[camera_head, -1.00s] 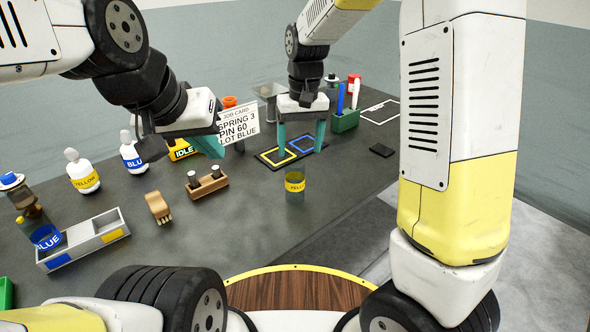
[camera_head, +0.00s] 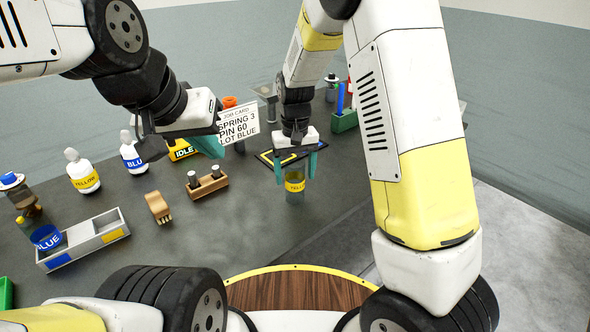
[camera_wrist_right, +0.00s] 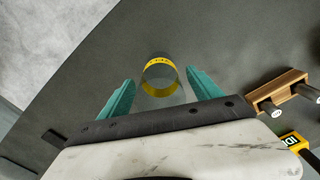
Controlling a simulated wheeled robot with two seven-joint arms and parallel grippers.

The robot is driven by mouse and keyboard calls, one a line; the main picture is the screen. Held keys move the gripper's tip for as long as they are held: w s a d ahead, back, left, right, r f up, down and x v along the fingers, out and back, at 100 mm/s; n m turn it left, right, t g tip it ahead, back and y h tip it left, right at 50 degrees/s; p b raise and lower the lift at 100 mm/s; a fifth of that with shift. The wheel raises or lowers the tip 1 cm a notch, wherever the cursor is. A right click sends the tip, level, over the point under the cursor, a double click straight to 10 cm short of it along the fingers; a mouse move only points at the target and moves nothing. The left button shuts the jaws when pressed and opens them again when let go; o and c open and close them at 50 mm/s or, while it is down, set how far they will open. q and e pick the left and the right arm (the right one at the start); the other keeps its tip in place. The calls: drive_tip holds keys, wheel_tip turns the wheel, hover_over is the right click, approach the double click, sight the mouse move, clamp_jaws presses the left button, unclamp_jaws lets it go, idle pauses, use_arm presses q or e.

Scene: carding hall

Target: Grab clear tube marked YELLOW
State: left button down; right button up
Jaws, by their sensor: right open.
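The clear tube marked YELLOW (camera_head: 295,186) stands upright on the dark table, with a yellow band around it. It also shows in the right wrist view (camera_wrist_right: 160,76), ahead of and between the fingers. My right gripper (camera_head: 296,172) is open above the tube, one teal finger on each side of its upper part in the head view. In the right wrist view my right gripper (camera_wrist_right: 160,88) has a gap between each finger and the tube. My left gripper (camera_head: 222,148) is at the left near the job card; its fingers are partly hidden, so its opening is unclear.
A wooden block with two dark pins (camera_head: 207,186) and a wooden brush (camera_head: 158,207) lie left of the tube. A divided tray (camera_head: 113,234) and YELLOW and BLUE bottles (camera_head: 82,172) stand further left. A green holder (camera_head: 344,121) is behind right.

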drive_tip(key=c, duration=1.5)
drive_tip(key=shift+o, duration=0.2)
drive_tip(key=shift+r, duration=0.15)
